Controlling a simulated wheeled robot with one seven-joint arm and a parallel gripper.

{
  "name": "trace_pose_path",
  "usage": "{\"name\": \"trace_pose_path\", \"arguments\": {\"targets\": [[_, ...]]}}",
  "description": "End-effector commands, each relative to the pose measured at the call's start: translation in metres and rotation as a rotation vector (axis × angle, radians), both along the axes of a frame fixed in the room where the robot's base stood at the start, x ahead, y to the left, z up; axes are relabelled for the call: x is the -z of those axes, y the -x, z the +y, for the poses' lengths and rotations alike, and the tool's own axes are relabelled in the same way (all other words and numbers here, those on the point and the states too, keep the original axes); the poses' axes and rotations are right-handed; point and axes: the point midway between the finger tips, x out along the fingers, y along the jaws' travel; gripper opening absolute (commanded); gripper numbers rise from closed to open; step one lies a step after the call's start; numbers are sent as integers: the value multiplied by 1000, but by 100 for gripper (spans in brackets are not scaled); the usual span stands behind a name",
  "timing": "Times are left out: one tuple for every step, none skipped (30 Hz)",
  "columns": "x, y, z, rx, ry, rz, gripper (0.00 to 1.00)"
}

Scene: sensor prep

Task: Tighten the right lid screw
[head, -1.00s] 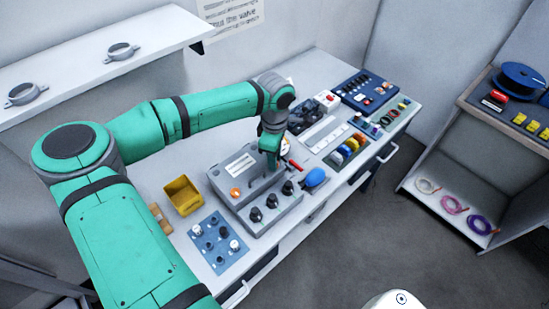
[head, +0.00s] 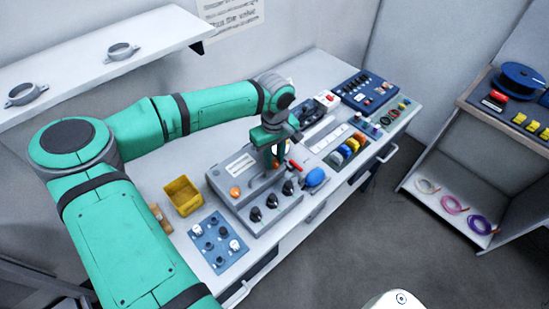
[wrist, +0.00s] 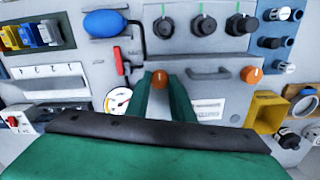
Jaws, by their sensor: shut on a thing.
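The grey lid (head: 222,172) lies on the bench unit, with a white label and a handle. Its left orange screw (head: 235,192) stands free; it also shows in the wrist view (wrist: 251,75), on the right there. The other orange screw, the right lid screw (wrist: 160,78), sits between my two green fingers in the wrist view. My gripper (wrist: 161,92) is shut on it. In the head view my gripper (head: 275,158) points down at the lid's right end and largely hides that screw.
Black knobs (head: 271,201) line the front panel. A yellow bin (head: 183,196) and a blue plate with knobs (head: 218,243) stand at left.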

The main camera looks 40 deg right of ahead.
Motion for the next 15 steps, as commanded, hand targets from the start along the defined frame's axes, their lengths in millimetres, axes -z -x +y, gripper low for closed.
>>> {"name": "trace_pose_path", "arguments": {"targets": [[-1, 0, 0, 11, 1, -1, 0], [-1, 0, 0, 16, 1, -1, 0], [-1, 0, 0, 24, 1, -1, 0], [-1, 0, 0, 28, 1, -1, 0], [-1, 0, 0, 31, 1, -1, 0], [-1, 0, 0, 35, 1, -1, 0], [-1, 0, 0, 36, 1, -1, 0], [-1, 0, 0, 38, 1, -1, 0], [-1, 0, 0, 39, 1, -1, 0], [-1, 0, 0, 39, 1, -1, 0], [-1, 0, 0, 39, 1, -1, 0], [-1, 0, 0, 39, 1, -1, 0], [-1, 0, 0, 39, 1, -1, 0], [-1, 0, 0, 39, 1, -1, 0], [-1, 0, -1, 39, 1, -1, 0]]}}
